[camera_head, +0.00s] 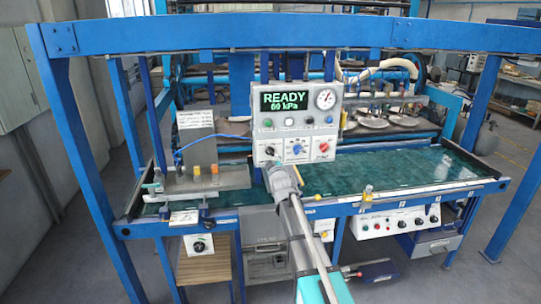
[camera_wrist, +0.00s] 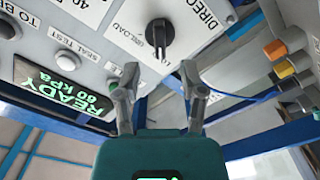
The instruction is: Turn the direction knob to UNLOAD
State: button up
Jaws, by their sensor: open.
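The direction knob (camera_wrist: 159,33) is black and round with a raised bar, on the grey control panel (camera_wrist: 95,22). In the wrist view the bar runs roughly up and down the picture. An UNLOAD label (camera_wrist: 128,35) is beside it, and part of DIRECTION shows on its other side. Which label the bar points to I cannot tell. My gripper (camera_wrist: 160,72) is open and empty, its two fingertips on either side of the knob's line and short of it.
The panel display (camera_head: 284,102) reads READY 60 kPa. A blue knob (camera_head: 297,149) and a red knob (camera_head: 323,146) are close to the right. A fixture with coloured pegs (camera_head: 205,172) stands to the left. A blue beam (camera_head: 300,32) crosses above. The green table (camera_head: 400,168) is mostly clear.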

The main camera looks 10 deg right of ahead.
aim_at(271, 154)
jog(key=shift+w, duration=2.85)
grip_shut()
